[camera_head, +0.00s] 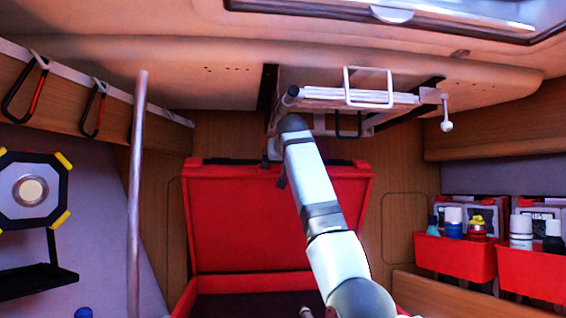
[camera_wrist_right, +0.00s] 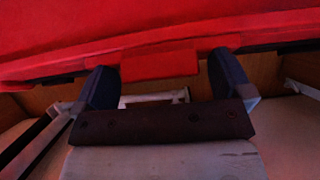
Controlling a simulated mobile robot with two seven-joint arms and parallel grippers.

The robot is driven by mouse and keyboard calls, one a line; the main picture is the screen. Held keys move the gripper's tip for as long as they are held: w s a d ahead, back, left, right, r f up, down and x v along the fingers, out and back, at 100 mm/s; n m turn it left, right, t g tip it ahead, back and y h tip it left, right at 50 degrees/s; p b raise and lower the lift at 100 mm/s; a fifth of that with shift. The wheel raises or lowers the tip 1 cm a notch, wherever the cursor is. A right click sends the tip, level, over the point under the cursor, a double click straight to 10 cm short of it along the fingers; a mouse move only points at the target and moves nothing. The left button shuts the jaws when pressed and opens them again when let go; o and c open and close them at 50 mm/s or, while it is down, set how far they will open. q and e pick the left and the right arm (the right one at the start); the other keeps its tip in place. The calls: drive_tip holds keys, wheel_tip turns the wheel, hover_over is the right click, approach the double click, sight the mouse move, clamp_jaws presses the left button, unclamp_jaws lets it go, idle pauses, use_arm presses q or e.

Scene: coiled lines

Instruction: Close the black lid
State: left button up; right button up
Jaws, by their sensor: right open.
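A red case (camera_head: 185,303) stands open in the middle of the head view, with its lid (camera_head: 235,225) raised nearly upright. The lid's visible inner face is red, with a dark strip along its top edge; I see no wholly black lid. My right gripper (camera_head: 275,165) is at the middle of the lid's top edge, partly hidden by my arm. In the right wrist view the open right gripper (camera_wrist_right: 161,65) has its two dark fingers on either side of a red tab (camera_wrist_right: 160,62) on the lid's edge. Whether they touch it is unclear. My left gripper is not in view.
A white rack (camera_head: 350,97) hangs above the lid, close to my right arm. A metal pole (camera_head: 136,200) stands at the left. Red bins (camera_head: 455,255) with bottles are at the right. A work lamp (camera_head: 32,190) is on the left wall.

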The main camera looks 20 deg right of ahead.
drive_tip(key=shift+w+f, duration=0.1)
drive_tip(key=c, duration=1.3)
use_arm(q)
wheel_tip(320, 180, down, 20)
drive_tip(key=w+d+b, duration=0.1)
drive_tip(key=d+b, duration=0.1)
drive_tip(key=b, duration=2.5)
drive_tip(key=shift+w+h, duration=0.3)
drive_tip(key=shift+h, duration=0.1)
use_arm(e)
drive_tip(key=s+a+f+t, duration=0.1)
drive_tip(key=s+f+t, duration=0.1)
drive_tip(key=s+f, duration=0.3)
drive_tip(key=s+a+f+t+h, duration=0.1)
drive_tip(key=s+a+f+t, duration=0.1)
drive_tip(key=s+f, duration=0.4)
drive_tip(key=s+a+f+t+h, duration=0.1)
drive_tip(key=s+a+f+t, duration=0.1)
drive_tip(key=s+f, duration=0.4)
drive_tip(key=shift+a+f+t, duration=0.2)
drive_tip(key=shift+f+t, duration=0.1)
drive_tip(key=shift+f, duration=0.45)
drive_tip(key=o, duration=1.3)
